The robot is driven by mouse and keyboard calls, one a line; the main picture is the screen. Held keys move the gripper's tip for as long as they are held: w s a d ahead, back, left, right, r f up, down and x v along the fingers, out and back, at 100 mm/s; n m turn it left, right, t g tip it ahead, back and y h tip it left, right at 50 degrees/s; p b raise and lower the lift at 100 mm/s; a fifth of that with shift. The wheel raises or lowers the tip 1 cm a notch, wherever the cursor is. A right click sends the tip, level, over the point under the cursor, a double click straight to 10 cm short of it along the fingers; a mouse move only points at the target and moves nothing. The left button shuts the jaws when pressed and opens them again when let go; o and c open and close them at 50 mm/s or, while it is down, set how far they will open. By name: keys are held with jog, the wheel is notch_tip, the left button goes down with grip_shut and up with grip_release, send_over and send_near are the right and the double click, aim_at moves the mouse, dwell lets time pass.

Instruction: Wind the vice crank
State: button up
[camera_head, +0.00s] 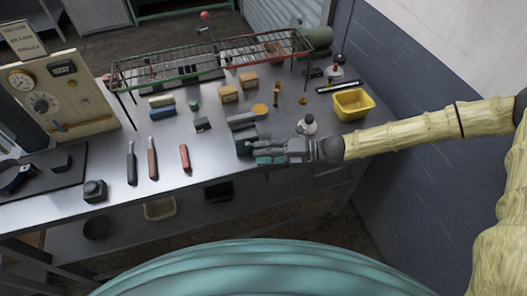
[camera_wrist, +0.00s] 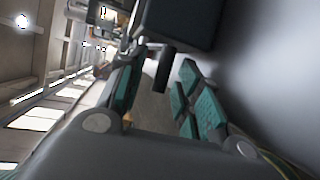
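The grey vice (camera_head: 243,136) stands at the front edge of the metal bench in the head view. Its crank is hard to make out there, partly hidden by my gripper (camera_head: 262,153), which is at the vice's right front side. In the wrist view a large dark block (camera_wrist: 182,18), apparently part of the vice, lies just ahead. A short dark bar (camera_wrist: 165,69), perhaps the crank handle, shows near and between the teal-padded fingertips of my gripper (camera_wrist: 161,72). The fingers are apart, with gaps beside the bar. I cannot tell whether either finger touches it.
A yellow bin (camera_head: 353,105) and a small round-topped item (camera_head: 308,124) stand to the right. A wire rack (camera_head: 215,62) spans the back. A control panel (camera_head: 60,97) stands at far left.

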jog(key=shift+c, duration=0.4)
grip_shut()
jog(key=shift+r, duration=0.25)
dwell(0.6)
